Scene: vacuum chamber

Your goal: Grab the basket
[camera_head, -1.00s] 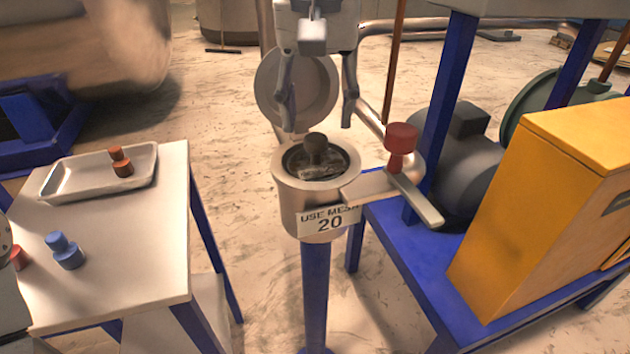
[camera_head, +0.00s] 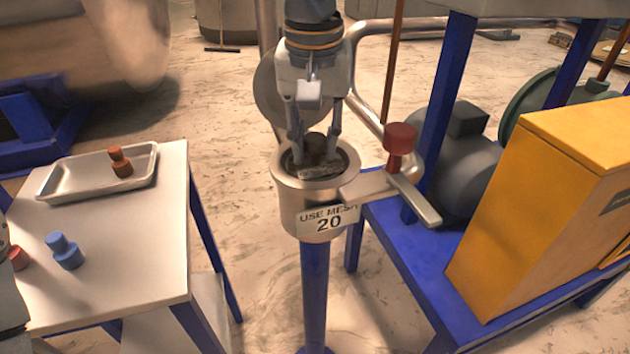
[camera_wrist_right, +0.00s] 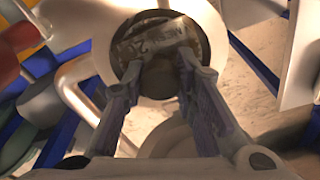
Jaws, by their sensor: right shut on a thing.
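The dark basket (camera_head: 322,171) sits inside the round metal housing (camera_head: 300,205), with a dark knob standing up at its middle. A label on the housing reads "USE MESH 20". My right gripper (camera_head: 315,152) reaches down from above with its fingers on either side of the knob, shut on the basket. In the right wrist view the basket (camera_wrist_right: 150,42) lies in the opening, with a tag on it reading 20, between and beyond the fingers (camera_wrist_right: 160,72). The fingers hide part of the knob. My left gripper is not in view.
The housing's round lid (camera_head: 275,95) stands open behind it. A clamp arm with a red knob (camera_head: 400,138) sticks out to the right. A white table (camera_head: 110,265) at left holds a tray (camera_head: 75,178) and blue weight-shaped piece (camera_head: 66,252). A yellow box (camera_head: 530,200) stands at right.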

